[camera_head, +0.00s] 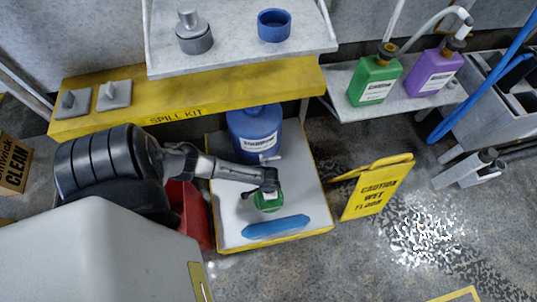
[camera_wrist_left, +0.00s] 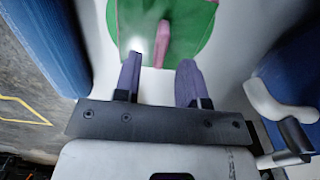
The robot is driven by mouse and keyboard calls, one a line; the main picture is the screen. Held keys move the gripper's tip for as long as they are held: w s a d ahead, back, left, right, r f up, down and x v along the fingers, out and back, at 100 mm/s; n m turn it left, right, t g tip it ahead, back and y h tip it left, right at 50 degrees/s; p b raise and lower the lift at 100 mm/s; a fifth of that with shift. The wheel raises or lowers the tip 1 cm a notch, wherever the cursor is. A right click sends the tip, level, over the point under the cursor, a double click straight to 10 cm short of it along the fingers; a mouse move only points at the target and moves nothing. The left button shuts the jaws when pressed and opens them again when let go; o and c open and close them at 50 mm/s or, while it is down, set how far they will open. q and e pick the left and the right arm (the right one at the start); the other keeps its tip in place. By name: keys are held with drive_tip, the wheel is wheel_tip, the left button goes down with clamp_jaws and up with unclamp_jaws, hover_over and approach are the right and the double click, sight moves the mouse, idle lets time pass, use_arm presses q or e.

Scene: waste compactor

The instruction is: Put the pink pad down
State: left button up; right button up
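A green round patch (camera_head: 268,201) lies on the white floor of a yellow-edged tray (camera_head: 318,212) in the head view, under my left gripper (camera_head: 268,188). In the left wrist view a green pad-like piece (camera_wrist_left: 145,22) with a pink edge and a pink raised grip (camera_wrist_left: 162,45) lies on the green patch (camera_wrist_left: 203,20). My left gripper (camera_wrist_left: 160,75) is open. Its two fingers point at the pink grip, one to each side, with visible gaps; nothing is held. No all-pink pad shows. My right gripper is in neither view.
A blue drum (camera_head: 255,130) stands behind in the tray, and a blue bolster (camera_head: 276,227) lies in front. A yellow wet-floor sign (camera_head: 375,187) stands to the right. Two grey pads with grips (camera_head: 114,95) lie on the yellow shelf (camera_head: 215,97). Bare tray floor shows left of the green patch.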

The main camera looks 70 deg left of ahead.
use_arm(q)
wheel_tip(320, 180, up, 8)
drive_tip(key=p, duration=0.4)
drive_tip(key=s+d+r+m+t+h, duration=0.1)
drive_tip(key=s+d+r+t+h, duration=0.15)
drive_tip(key=d+r, duration=1)
drive_tip(key=s+r+n+t+y, duration=0.1)
drive_tip(key=s+r, duration=0.3)
drive_tip(key=r, duration=1)
drive_tip(key=shift+s+a+y+p, duration=0.2)
drive_tip(key=shift+a+y+p, duration=0.15)
drive_tip(key=shift+y, duration=0.3)
drive_tip(key=shift+a, duration=0.1)
